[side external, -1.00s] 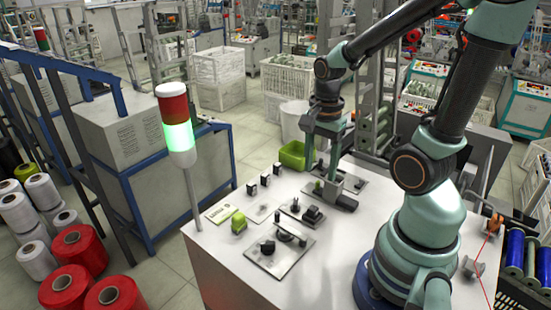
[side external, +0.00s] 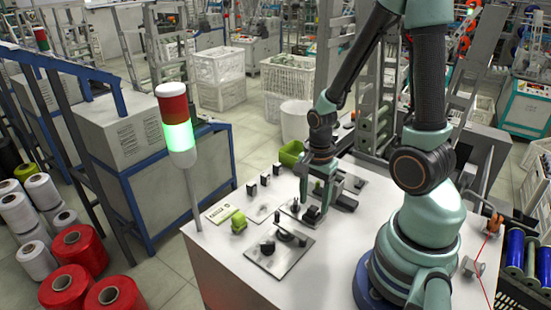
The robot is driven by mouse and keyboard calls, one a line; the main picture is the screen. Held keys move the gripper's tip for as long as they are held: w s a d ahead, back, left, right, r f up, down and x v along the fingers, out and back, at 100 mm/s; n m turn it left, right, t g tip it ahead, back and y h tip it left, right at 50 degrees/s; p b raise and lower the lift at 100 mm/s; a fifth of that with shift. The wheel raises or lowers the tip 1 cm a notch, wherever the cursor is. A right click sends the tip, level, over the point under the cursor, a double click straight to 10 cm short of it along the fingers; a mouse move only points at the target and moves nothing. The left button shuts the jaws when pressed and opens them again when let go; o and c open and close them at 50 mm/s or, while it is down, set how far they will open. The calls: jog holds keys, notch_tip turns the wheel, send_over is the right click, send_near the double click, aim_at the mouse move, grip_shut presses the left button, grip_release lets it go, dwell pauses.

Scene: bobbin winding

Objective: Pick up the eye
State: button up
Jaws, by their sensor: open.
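My gripper (side external: 316,196) is open and points down, low over the small middle plate (side external: 291,209). Its two green fingers stand apart, close to a small dark part (side external: 312,213) on that plate. I cannot tell whether they touch it. No part is clearly recognisable as the eye at this size. Any small part directly between or behind the fingers is hidden.
A front plate (side external: 266,262) carries dark fittings. A lime-green part (side external: 239,222) lies beside a pale card (side external: 221,212). A signal lamp (side external: 176,125) rises at the left corner.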

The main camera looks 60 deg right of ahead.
jog(key=shift+f, duration=0.95)
grip_shut()
jog(key=shift+r, duration=0.1)
